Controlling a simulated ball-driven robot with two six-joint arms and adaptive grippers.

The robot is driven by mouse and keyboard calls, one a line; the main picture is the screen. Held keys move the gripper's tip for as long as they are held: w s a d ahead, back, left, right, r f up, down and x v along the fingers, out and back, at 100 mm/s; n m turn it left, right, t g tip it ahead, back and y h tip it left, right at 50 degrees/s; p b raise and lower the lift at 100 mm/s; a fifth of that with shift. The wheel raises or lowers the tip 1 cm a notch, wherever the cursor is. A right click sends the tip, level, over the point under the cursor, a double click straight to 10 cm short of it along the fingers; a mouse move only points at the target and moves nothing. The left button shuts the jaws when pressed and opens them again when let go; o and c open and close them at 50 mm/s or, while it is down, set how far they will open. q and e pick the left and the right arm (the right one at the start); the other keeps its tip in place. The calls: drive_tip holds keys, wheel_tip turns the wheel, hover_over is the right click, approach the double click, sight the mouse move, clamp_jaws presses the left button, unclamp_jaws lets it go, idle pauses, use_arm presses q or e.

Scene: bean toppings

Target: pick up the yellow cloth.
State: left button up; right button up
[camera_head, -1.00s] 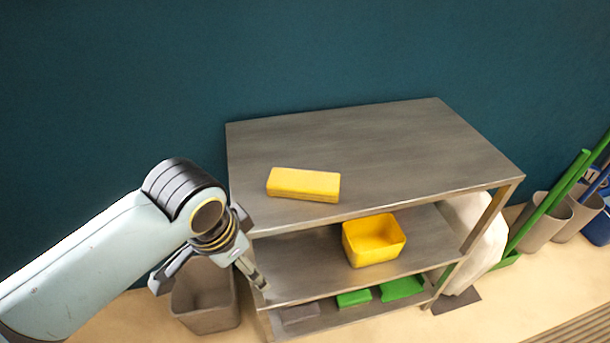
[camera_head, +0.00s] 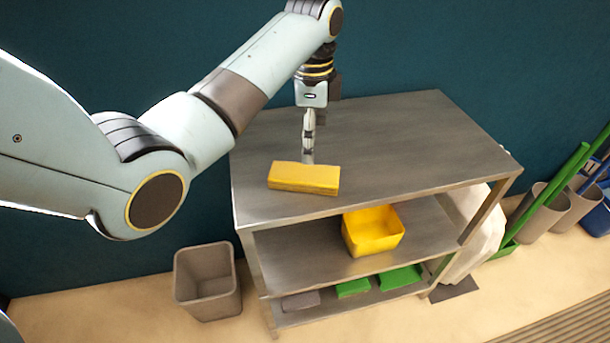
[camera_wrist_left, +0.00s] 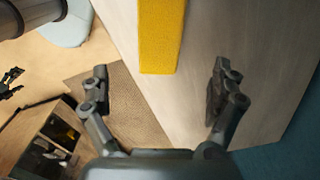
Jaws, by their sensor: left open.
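The yellow cloth (camera_head: 304,178), a folded block shape, lies flat on the grey top of the shelf rack (camera_head: 390,150), close to its front left edge. In the left wrist view the cloth (camera_wrist_left: 160,36) shows at the top middle, just beyond the fingertips. My left gripper (camera_head: 308,158) points down at the cloth's far side in the head view. In the wrist view the left gripper (camera_wrist_left: 163,88) is open, with nothing between its fingers. I cannot tell whether a finger touches the cloth. My right gripper is not in the head view.
A yellow bin (camera_head: 373,232) stands on the middle shelf. Green cloths (camera_head: 400,278) and a grey one (camera_head: 300,300) lie on the bottom shelf. A grey waste bin (camera_head: 207,282) stands left of the rack. The right part of the rack's top is clear.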

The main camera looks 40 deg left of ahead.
sight(310, 172)
use_arm(q)
wheel_tip(310, 172, down, 10)
drive_tip(key=shift+a+f, duration=0.1)
drive_tip(key=shift+f, duration=0.15)
drive_tip(key=shift+c, duration=0.4)
drive_tip(key=c, duration=1.2)
